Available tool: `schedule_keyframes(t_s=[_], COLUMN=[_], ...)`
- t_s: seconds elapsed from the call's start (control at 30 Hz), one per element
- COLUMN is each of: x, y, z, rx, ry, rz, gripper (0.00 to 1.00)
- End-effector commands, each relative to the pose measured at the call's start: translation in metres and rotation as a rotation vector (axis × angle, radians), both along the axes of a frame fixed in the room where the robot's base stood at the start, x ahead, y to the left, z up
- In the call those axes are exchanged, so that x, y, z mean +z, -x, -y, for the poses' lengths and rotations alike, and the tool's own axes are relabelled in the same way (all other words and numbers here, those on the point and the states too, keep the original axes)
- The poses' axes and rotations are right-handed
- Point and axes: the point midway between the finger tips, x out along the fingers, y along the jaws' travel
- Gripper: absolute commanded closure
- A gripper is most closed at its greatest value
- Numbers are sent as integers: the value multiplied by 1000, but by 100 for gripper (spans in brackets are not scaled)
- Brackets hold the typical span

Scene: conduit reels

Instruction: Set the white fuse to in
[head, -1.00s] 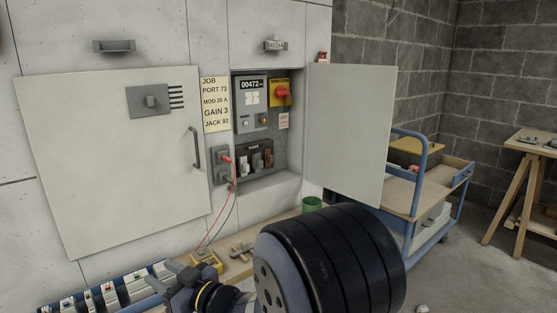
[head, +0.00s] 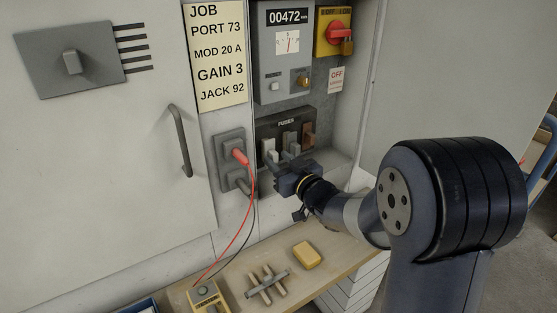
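The white fuse (head: 268,148) is the leftmost in the dark fuse block (head: 282,123) marked FUSES, inside the open cabinet recess. A grey fuse (head: 290,141) and a brown fuse (head: 308,134) stand to its right. My gripper (head: 277,160) is just in front of and below the white and grey fuses, pointing into the recess. Its fingers look spread, with nothing seen between them. Whether a finger touches the white fuse cannot be told. The gripper body hides the lower part of the block.
A meter panel (head: 287,50) and a red switch with a padlock (head: 339,34) are above. Left of the block, a red lead plugs into a grey socket (head: 231,146). A shelf (head: 333,268) below holds a yellow tester (head: 203,297) and a yellow block (head: 307,254). The open door (head: 460,70) borders the right.

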Motion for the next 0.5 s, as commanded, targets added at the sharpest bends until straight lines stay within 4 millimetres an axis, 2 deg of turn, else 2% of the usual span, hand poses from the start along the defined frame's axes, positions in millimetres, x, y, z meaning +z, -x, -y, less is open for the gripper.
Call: schedule_keyframes(t_s=[0.13,0.43,0.5], x=[0,0,0], y=[-9,-11,-10], z=[-7,-7,-7], rx=[1,0,0], ry=[-1,0,0], rz=[1,0,0], gripper=[62,62,67])
